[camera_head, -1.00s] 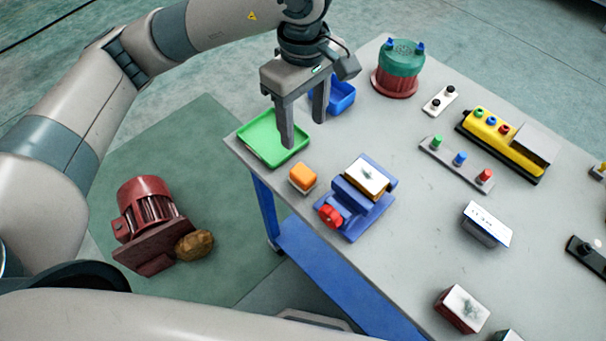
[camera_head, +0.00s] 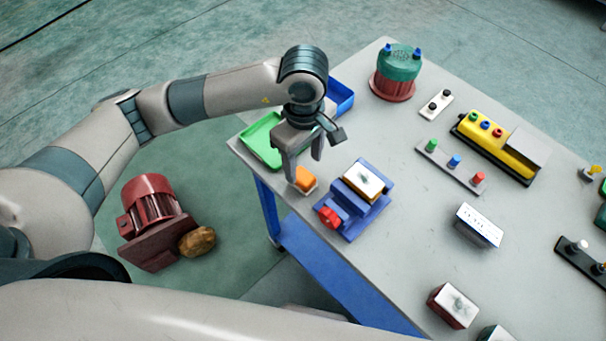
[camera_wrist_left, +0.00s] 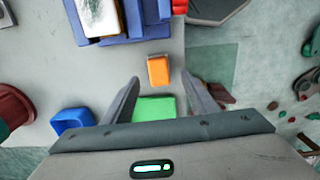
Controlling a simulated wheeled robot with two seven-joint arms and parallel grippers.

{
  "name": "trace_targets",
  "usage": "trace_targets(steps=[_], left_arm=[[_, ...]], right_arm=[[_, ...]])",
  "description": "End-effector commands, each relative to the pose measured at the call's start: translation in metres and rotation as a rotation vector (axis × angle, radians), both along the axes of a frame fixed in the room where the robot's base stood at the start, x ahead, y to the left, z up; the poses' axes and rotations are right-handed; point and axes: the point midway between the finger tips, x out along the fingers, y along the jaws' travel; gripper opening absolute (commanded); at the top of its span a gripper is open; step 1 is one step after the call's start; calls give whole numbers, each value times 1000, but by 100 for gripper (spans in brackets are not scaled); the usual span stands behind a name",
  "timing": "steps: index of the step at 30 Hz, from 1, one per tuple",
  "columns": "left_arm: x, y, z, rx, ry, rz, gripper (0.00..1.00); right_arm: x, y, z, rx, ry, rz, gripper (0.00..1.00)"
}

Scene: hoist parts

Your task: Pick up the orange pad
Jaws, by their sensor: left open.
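The orange pad (camera_head: 306,179) is a small orange block on a pale base, lying on the grey table near its left edge. In the left wrist view the orange pad (camera_wrist_left: 158,71) shows just beyond the fingertips, roughly in line with the gap between them. My left gripper (camera_head: 305,170) is open and points down over the pad, its fingers partly in front of it; in the left wrist view the open gripper (camera_wrist_left: 160,84) holds nothing. I cannot tell its exact height above the pad. My right gripper is not in view.
A blue vise (camera_head: 352,213) with a red knob stands right of the pad. A green tray (camera_head: 258,141) and a blue bin (camera_head: 341,97) lie behind. A yellow control box (camera_head: 485,143) stands at the right. A red motor (camera_head: 152,215) is on the floor, left of the table.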

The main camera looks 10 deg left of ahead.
Motion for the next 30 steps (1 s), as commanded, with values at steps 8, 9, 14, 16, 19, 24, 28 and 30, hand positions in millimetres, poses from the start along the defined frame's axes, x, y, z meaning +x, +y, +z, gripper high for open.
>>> trace_targets(steps=[8,9,14,16,19,24,28,30], left_arm=[[0,0,-15,0,-1,-1,53],[0,0,-15,0,-1,-1,53],[0,0,-15,1,-1,-1,53],[0,0,-15,0,0,-1,53],[0,1,-17,1,2,1,53],[2,2,-30,1,4,2,53],[4,3,-45,2,5,1,53],[4,3,-55,1,4,2,53]], right_arm=[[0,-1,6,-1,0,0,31],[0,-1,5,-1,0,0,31],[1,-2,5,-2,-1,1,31],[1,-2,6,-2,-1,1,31],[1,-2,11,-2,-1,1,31],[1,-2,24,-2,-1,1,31],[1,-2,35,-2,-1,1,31],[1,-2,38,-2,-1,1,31]])
